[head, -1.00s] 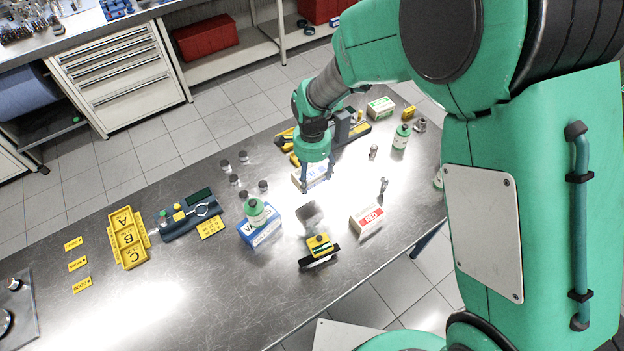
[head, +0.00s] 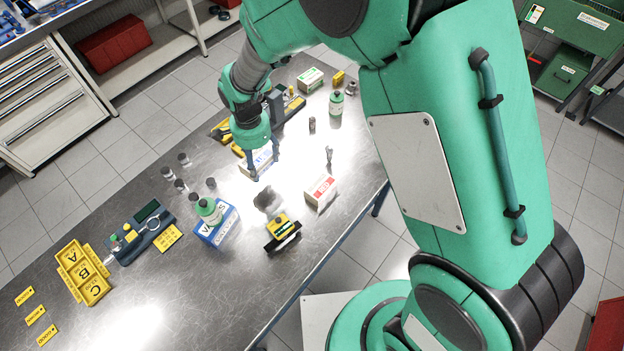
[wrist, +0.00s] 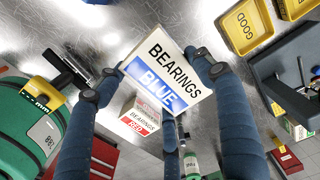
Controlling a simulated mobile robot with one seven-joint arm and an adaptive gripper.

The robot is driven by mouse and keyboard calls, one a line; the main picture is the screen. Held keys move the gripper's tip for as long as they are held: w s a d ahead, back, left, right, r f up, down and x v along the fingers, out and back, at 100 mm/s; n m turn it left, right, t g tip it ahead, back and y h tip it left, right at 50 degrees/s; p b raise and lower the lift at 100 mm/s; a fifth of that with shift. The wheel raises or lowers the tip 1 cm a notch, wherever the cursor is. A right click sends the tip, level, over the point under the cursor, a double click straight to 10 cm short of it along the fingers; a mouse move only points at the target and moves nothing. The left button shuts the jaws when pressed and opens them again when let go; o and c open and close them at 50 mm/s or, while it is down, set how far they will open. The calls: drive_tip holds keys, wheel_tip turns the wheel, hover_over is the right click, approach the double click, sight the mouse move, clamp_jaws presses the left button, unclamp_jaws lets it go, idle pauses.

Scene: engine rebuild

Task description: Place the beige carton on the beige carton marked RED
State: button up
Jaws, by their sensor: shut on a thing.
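A beige carton with a blue label, reading BEARINGS BLUE in the wrist view (wrist: 165,68), is between the fingers of my gripper (head: 263,165). In the head view the carton (head: 258,158) is partly hidden by the gripper. My gripper is shut on it; I cannot tell if it touches the table. The beige carton marked RED (head: 321,191) stands on the table to the right of my gripper, apart from it, with its top bare. It also shows beyond the held carton in the wrist view (wrist: 140,119).
A yellow-black device (head: 282,230) lies in front of the RED carton. A small metal part (head: 329,155) and a green bottle (head: 336,103) are behind it.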

drive_tip(key=s+d+r+p, duration=0.1)
drive_tip(key=s+d, duration=0.6)
drive_tip(key=d, duration=0.4)
drive_tip(key=shift+s+d+r, duration=0.15)
drive_tip(key=shift+s+d, duration=0.2)
drive_tip(key=s+d, duration=0.3)
drive_tip(key=s, duration=0.1)
drive_tip(key=s+d, duration=0.4)
drive_tip(key=s+d+f+p, duration=0.1)
drive_tip(key=s+d, duration=0.3)
drive_tip(key=s, duration=0.1)
drive_tip(key=shift+d, duration=0.1)
drive_tip(key=shift+w+f, duration=0.1)
hover_over(323, 187)
drive_tip(key=shift+s+d+f, duration=0.15)
drive_tip(key=shift+s+f, duration=0.25)
drive_tip(key=shift+f, duration=0.25)
drive_tip(key=shift+w, duration=0.15)
drive_tip(key=shift+w+f, duration=0.2)
drive_tip(key=shift+w, duration=0.05)
drive_tip(key=shift+f, duration=1.6)
drive_tip(key=shift+f, duration=0.2)
